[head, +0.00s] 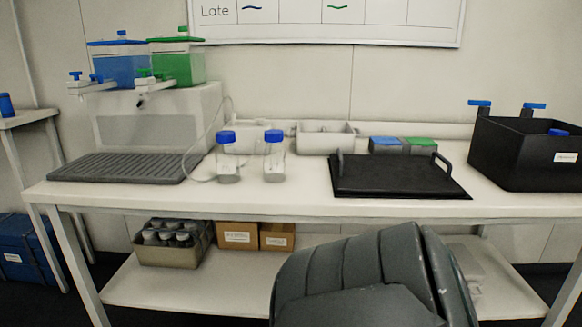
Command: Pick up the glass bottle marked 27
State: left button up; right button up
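Two clear glass bottles with blue caps stand upright side by side on the white bench, the left bottle (228,162) and the right bottle (274,162). Both have a little pale content or marking low down. I cannot read a number on either, so I cannot tell which is 27. A blue cap (559,132) shows inside the black bin (520,165) at the right; what is under it is hidden. Neither of my grippers is in view.
A ribbed grey mat (130,167) lies left of the bottles, a black handled tray (395,182) right. A thin tube loops beside the left bottle. White bins (325,141) stand behind.

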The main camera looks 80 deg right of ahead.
aim_at(274, 155)
jog(key=z, duration=2.1)
